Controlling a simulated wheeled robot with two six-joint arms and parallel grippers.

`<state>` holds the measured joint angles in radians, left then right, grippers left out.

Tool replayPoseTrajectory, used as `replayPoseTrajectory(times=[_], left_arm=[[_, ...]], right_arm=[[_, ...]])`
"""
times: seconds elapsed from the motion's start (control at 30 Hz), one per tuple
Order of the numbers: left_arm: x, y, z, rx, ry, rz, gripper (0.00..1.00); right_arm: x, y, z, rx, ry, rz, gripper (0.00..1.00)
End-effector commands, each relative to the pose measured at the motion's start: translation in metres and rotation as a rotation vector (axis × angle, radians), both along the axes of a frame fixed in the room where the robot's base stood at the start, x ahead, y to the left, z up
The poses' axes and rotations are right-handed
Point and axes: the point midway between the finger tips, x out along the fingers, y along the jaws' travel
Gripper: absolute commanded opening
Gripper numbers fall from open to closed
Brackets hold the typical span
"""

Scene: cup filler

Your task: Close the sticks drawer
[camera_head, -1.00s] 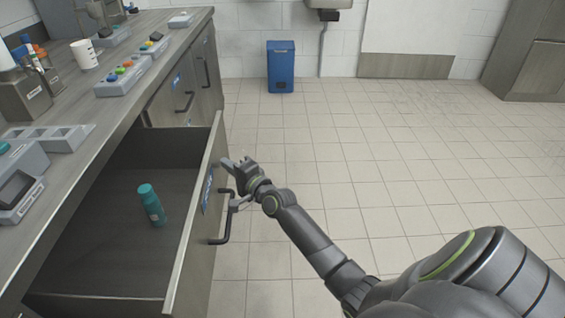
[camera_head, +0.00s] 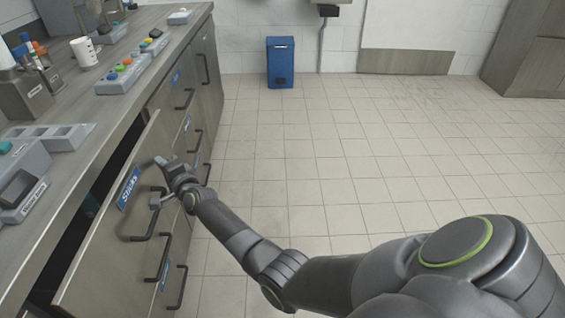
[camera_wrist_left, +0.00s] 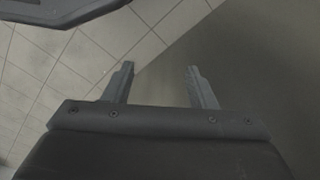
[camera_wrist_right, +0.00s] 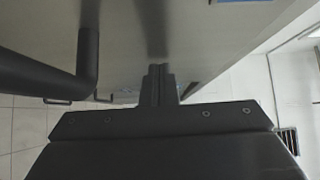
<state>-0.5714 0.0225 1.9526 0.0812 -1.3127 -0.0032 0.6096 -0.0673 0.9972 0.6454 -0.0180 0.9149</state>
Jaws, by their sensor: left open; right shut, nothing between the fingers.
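The sticks drawer (camera_head: 100,245) has a grey-brown front, a blue "Sticks" label (camera_head: 129,188) and a dark bar handle (camera_head: 137,238). It stands slightly open, with a dark gap between its front and the counter edge. My right gripper (camera_head: 163,163) is shut and empty, at the outer face of the drawer front beside the handle. In the right wrist view its joined fingertips (camera_wrist_right: 157,70) point at the front panel (camera_wrist_right: 205,40), with the handle (camera_wrist_right: 86,65) to their left. My left gripper (camera_wrist_left: 160,78) is open and empty, outside the head view.
The grey counter (camera_head: 100,110) holds trays, a white cup (camera_head: 84,51) and metal holders. More drawers with bar handles (camera_head: 185,100) lie below and farther along. A blue bin (camera_head: 280,62) stands by the back wall. The tiled floor to the right is clear.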

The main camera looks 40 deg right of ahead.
Motion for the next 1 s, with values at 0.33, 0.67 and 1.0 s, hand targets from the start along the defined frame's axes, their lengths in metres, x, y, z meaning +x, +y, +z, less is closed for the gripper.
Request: replayPoseTrajectory(times=[0.33,0.67,1.0], left_arm=[[0.009,-0.003,0.01,-0.011,-0.043,-0.001,0.51],[0.007,-0.003,0.011,-0.017,-0.047,0.002,0.51],[0.007,-0.002,0.012,-0.014,-0.049,0.0,0.51]], right_arm=[[0.023,0.035,0.0,-0.001,0.0,0.002,0.0],[0.028,0.045,0.002,-0.002,-0.001,0.004,0.0],[0.028,0.047,0.004,0.001,-0.004,0.006,0.0]])
